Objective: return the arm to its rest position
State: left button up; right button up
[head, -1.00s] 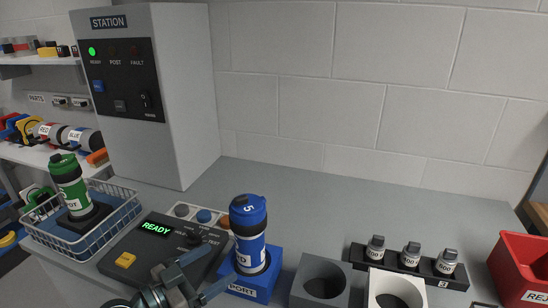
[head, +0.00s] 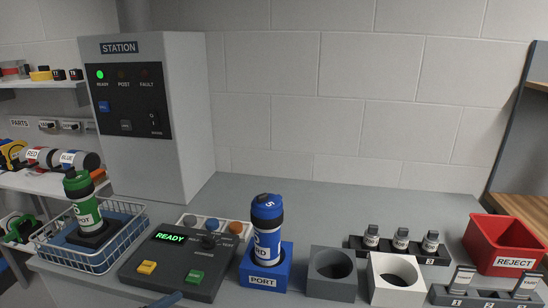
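A grey-blue piece of my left gripper (head: 167,299) shows at the bottom edge, in front of the console; the rest is out of frame, so its opening cannot be told. No object shows at this visible piece. My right gripper is not in view. A blue tube (head: 266,230) with a black band and blue cap stands upright in the blue PORT block (head: 265,279), clear of the gripper.
The console (head: 179,264) reads READY. A wire basket (head: 80,262) holds a green tube (head: 86,211). Grey (head: 331,286) and white (head: 397,290) holed blocks, small-bottle racks and a red REJECT bin (head: 509,235) stand to the right. The back counter is clear.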

pick_arm(q)
jog(key=s+a+f+n+g+y, duration=0.15)
jog(key=s+f+g+y, duration=0.45)
jog(key=f, duration=0.6)
jog(key=s+a+f+n+g+y, duration=0.1)
jog(key=s+a+f+n+y, duration=0.25)
jog(key=s, duration=0.35)
jog(key=s+a+f+n+g+y, duration=0.2)
jog(key=s+a+f, duration=0.2)
jog(key=s, duration=0.3)
notch_tip(320, 180, down, 29)
jog(key=a+g, duration=0.1)
jog(key=a, duration=0.1)
jog(key=s+a+f+g, duration=0.1)
jog(key=s+f, duration=1.4)
jog(key=f, duration=0.3)
jog(key=shift+a+f+n, duration=0.2)
jog(key=shift+a+n, duration=0.05)
jog(key=shift+n, duration=0.05)
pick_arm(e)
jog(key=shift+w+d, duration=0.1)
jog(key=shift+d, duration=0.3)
